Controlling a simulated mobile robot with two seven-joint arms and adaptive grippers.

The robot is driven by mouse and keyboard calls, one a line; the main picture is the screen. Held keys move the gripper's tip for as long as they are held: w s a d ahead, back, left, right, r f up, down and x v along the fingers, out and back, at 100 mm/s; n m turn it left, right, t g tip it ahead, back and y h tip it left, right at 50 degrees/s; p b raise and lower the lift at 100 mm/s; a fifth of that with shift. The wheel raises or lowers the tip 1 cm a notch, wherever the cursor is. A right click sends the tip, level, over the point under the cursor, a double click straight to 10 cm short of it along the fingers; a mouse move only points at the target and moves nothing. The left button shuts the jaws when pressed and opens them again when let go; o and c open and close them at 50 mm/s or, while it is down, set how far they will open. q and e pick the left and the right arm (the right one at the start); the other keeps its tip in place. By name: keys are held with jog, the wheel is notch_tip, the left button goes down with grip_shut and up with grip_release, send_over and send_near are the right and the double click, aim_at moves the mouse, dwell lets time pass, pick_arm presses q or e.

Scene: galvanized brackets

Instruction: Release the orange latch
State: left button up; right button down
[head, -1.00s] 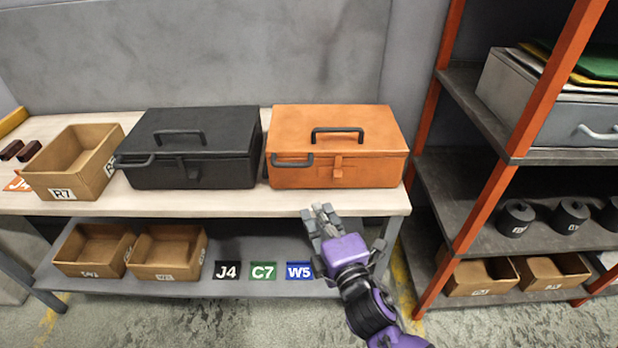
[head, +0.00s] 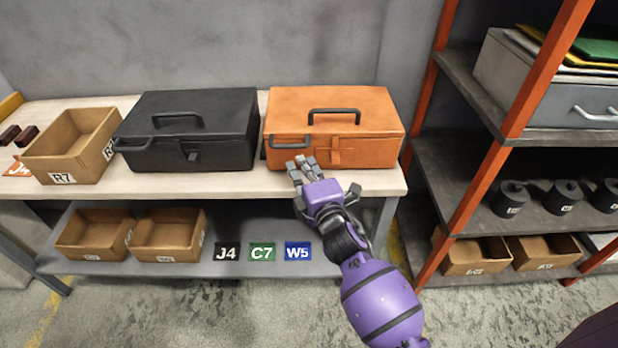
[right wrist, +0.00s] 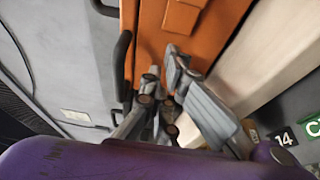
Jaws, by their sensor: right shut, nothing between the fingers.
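The orange toolbox (head: 385,117) stands on the bench, lid down, with a black handle on top and a dark handle (head: 290,141) at its front left. Its orange latch (head: 335,151) is on the front face, right of that handle. The box front (right wrist: 220,35) and the latch (right wrist: 183,14) also show in the right wrist view. My right gripper (head: 301,161) is shut and empty in front of the lower box front, left of and below the latch. Its fingers (right wrist: 163,72) also show in the wrist view. I cannot tell whether they touch the box. My left gripper is not in view.
A black toolbox (head: 222,118) stands close on the left, with an open bin (head: 62,160) labelled R7 beyond it. An orange-framed shelf (head: 480,165) rises on the right. The bench's front edge (head: 230,187) runs below the boxes.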

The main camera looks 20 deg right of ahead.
aim_at(335, 157)
jog(key=d, duration=0.1)
jog(key=s+d, duration=0.1)
jog(key=d, duration=0.1)
jog(key=shift+s+d+p, duration=0.15)
jog(key=shift+d+p, duration=0.1)
jog(key=shift+p, duration=0.05)
jog(key=shift+d+f, duration=0.1)
jog(key=d, duration=0.2)
jog(key=s+d, duration=0.1)
jog(key=d, duration=0.1)
jog(key=shift+p, duration=0.4)
jog(key=shift+a, duration=0.15)
